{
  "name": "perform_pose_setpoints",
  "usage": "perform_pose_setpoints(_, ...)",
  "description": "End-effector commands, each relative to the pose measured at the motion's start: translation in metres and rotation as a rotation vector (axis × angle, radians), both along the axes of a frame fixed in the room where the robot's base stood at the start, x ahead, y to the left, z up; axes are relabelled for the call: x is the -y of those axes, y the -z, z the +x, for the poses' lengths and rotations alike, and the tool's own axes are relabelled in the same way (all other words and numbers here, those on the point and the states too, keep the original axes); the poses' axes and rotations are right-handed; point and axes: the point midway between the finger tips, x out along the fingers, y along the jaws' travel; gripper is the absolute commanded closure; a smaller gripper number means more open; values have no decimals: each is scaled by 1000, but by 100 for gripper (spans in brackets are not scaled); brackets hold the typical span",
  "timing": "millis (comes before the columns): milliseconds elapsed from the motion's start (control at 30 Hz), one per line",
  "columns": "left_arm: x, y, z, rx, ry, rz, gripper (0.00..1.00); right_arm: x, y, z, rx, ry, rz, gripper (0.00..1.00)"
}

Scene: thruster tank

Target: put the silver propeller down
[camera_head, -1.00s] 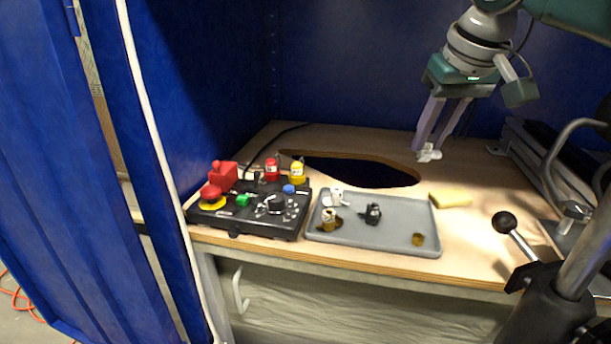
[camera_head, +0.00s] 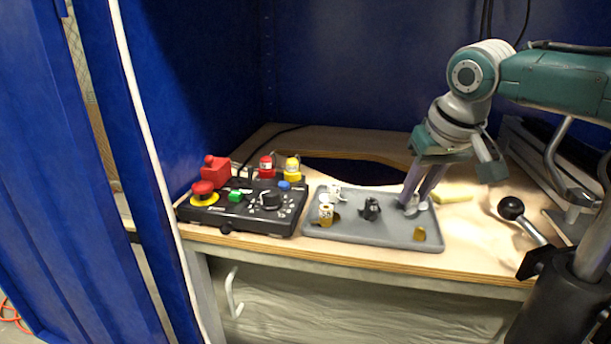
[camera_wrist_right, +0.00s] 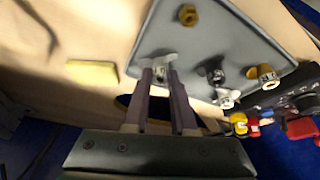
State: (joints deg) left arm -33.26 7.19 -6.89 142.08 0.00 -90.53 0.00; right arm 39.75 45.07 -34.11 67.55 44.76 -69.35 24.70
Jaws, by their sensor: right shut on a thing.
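The silver propeller (camera_head: 412,208) is at the tips of my right gripper (camera_head: 408,203), over the right part of the grey tray (camera_head: 375,233). In the right wrist view the propeller (camera_wrist_right: 160,72) shows between the fingertips of my right gripper (camera_wrist_right: 160,80), near the tray's edge. The fingers are shut on it. It is very low over the tray; I cannot tell whether it touches. My left gripper is not in view.
On the tray are a black propeller (camera_head: 370,209), a brass-coloured piece (camera_head: 326,212), a white one (camera_head: 335,191) and a small brass nut (camera_head: 419,234). A yellow block (camera_head: 453,198) lies right of the tray. A black control box (camera_head: 240,222) stands left. An oval hole (camera_head: 345,172) opens behind.

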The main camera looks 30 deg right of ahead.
Motion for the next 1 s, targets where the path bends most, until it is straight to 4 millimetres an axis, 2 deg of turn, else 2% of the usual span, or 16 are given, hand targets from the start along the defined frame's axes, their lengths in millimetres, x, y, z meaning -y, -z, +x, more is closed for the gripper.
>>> perform_pose_setpoints(67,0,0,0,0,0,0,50,0,3,0,-2,1,1,100)
perform_pose_setpoints(100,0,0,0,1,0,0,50,0,3,0,-2,1,1,72)
perform_pose_setpoints(333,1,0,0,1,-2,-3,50,0,2,0,-1,0,0,46)
perform_pose_setpoints(667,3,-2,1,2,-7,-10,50,0,-4,0,1,0,0,46)
perform_pose_setpoints(767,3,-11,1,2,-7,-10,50,-1,-17,-5,-1,-1,0,46)
perform_pose_setpoints(1000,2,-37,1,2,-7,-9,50,-8,-68,-25,1,-3,-1,46)
